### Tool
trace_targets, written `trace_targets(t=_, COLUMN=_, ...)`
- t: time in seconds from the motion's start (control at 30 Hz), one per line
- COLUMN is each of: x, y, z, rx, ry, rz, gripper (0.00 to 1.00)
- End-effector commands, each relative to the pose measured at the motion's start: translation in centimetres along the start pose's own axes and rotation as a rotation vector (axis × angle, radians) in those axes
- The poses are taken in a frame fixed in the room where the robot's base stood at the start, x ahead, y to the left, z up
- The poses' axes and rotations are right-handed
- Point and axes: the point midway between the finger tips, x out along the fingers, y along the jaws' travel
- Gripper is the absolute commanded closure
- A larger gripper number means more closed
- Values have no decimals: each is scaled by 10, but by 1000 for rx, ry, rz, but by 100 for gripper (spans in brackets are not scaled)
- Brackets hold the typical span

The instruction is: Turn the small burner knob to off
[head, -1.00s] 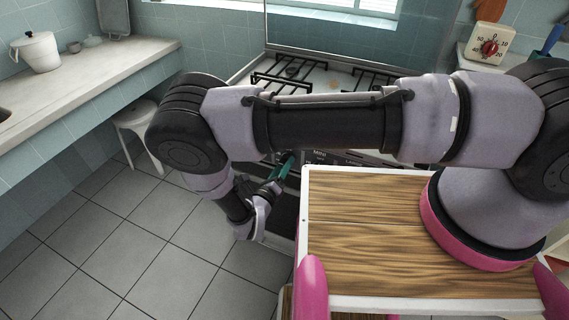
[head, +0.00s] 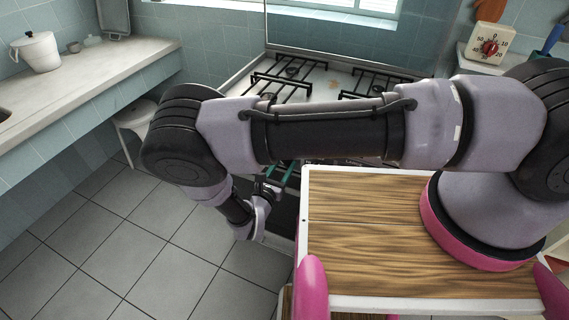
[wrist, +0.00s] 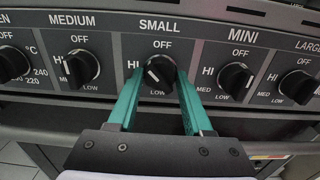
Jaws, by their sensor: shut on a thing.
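The small burner knob (wrist: 160,73) is round and black, under the label SMALL on the dark stove panel (wrist: 110,45). OFF is printed above it, HI to its left and LOW below. Its white mark shows on its left to lower-left part, away from OFF. My gripper (wrist: 159,77) has its two green fingers on either side of the knob and is shut on it. In the head view my gripper (head: 283,173) is at the stove front, partly behind my arm, and the knob is hidden there.
The medium knob (wrist: 80,67) and mini knob (wrist: 235,79) sit close on either side. A handle bar runs below the panel. The hob grates (head: 280,88) are above. A wood-topped surface (head: 370,240) lies at right; tiled floor (head: 140,250) is clear at left.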

Motion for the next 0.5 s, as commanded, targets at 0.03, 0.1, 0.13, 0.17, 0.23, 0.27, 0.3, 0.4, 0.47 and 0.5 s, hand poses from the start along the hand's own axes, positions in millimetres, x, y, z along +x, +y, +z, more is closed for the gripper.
trace_targets(t=0.03, x=0, y=1, z=0, rx=58, ry=-1, rz=2, gripper=81)
trace_targets(t=0.1, x=0, y=0, z=0, rx=132, ry=-1, rz=1, gripper=81)
trace_targets(t=0.13, x=0, y=0, z=0, rx=153, ry=-1, rz=1, gripper=81)
trace_targets(t=0.17, x=0, y=0, z=0, rx=170, ry=-1, rz=1, gripper=81)
trace_targets(t=0.23, x=0, y=0, z=0, rx=190, ry=-1, rz=1, gripper=81)
trace_targets(t=0.27, x=0, y=0, z=0, rx=192, ry=-1, rz=1, gripper=81)
trace_targets(t=0.3, x=0, y=0, z=0, rx=192, ry=-1, rz=1, gripper=81)
trace_targets(t=0.4, x=0, y=0, z=0, rx=190, ry=-1, rz=1, gripper=81)
trace_targets(t=0.47, x=0, y=0, z=0, rx=195, ry=-1, rz=1, gripper=81)
trace_targets(t=0.5, x=0, y=0, z=0, rx=211, ry=-1, rz=1, gripper=81)
